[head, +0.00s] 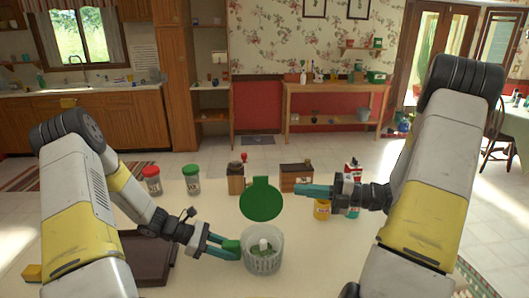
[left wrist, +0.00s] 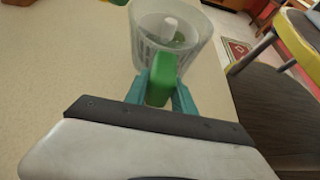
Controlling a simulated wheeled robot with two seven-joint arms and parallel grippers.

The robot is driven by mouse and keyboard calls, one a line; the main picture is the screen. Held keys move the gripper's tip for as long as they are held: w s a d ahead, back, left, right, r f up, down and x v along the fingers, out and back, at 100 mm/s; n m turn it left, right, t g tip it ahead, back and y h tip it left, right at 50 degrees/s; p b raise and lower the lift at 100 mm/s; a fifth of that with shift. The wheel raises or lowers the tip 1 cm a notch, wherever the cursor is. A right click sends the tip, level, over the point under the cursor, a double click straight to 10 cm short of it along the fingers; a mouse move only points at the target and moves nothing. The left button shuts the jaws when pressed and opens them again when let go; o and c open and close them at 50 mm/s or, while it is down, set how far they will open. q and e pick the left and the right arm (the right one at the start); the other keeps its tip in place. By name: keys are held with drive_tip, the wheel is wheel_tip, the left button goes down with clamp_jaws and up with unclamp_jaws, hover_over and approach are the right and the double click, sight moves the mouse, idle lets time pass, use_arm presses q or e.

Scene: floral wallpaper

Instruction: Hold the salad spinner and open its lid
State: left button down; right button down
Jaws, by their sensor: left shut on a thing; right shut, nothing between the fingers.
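The salad spinner (head: 262,264) stands on the table, a clear basket-like bowl with a white post inside. Its green lid (head: 261,200) is tilted up, standing nearly upright at the bowl's far side. My left gripper (head: 235,249) is shut on the spinner's green handle at the bowl's left side. In the left wrist view, the handle (left wrist: 161,80) sits between the teal fingers, with the spinner bowl (left wrist: 172,35) just beyond. My right gripper (head: 300,191) is shut and empty, to the right of the raised lid and a little apart from it.
Jars with a red lid (head: 152,181) and a green lid (head: 191,180) stand at the table's back left. Wooden boxes (head: 296,177) stand behind the lid. A yellow container (head: 322,210) and bottles are near my right gripper. A dark tray (head: 145,262) lies left.

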use_arm(q)
drive_tip(key=c, duration=1)
unclamp_jaws()
drive_tip(key=shift+o, duration=0.2)
